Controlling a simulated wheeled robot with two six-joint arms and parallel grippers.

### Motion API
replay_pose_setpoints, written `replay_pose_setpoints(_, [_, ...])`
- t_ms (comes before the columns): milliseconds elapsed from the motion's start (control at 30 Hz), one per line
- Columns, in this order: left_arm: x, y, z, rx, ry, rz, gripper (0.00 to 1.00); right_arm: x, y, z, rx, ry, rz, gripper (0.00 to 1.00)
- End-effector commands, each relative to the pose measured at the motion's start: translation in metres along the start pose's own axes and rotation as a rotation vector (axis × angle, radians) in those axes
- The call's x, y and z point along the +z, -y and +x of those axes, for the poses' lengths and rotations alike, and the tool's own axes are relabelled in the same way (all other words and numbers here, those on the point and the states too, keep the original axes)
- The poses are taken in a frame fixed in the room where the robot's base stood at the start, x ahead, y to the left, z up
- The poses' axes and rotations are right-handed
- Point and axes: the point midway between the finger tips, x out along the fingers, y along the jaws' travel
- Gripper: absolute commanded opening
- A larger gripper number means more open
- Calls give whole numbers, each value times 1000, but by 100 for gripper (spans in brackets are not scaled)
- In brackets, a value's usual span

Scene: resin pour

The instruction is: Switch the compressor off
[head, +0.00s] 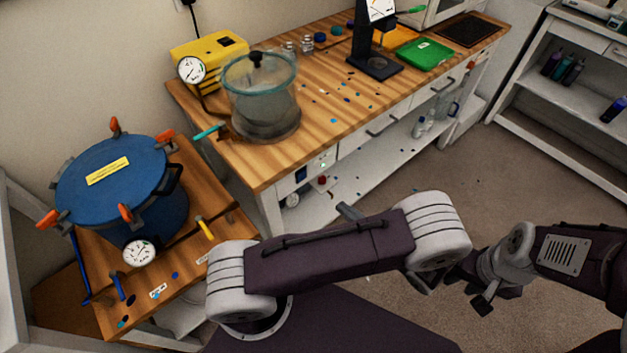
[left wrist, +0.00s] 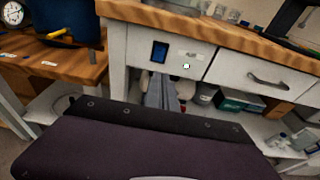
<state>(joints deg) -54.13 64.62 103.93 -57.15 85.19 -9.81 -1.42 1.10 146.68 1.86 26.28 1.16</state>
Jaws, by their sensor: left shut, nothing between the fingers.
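A dark blue switch (head: 300,175) is set in the white front panel under the bench top, near the bench's left end. The left wrist view shows the switch (left wrist: 160,51) with a small pale label and a green light (left wrist: 186,66) to its right. My left gripper (left wrist: 162,90) is shut and empty, just below the switch and apart from it. In the head view its grey tip (head: 348,211) shows behind my arm. My right gripper (head: 484,299) is low at the right, partly hidden by its arm; its opening is unclear. The compressor itself is not clearly identifiable.
A blue pressure pot (head: 115,185) stands on the low wooden stand at left. A yellow pump (head: 209,58) and a clear chamber (head: 262,105) stand on the bench. Drawers and a lower shelf (head: 350,180) lie below. Open floor (head: 440,165) is at right.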

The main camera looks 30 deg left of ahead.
Motion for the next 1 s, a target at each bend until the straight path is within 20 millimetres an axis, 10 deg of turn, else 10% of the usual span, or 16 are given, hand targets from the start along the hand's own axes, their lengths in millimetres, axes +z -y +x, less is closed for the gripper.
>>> replay_pose_setpoints(700, [6,-2,119,7,-2,-1,0,1,0,12,0,0,0,33])
replay_pose_setpoints(1000, [13,-1,139,2,-2,-1,0,1,0,12,0,0,0,33])
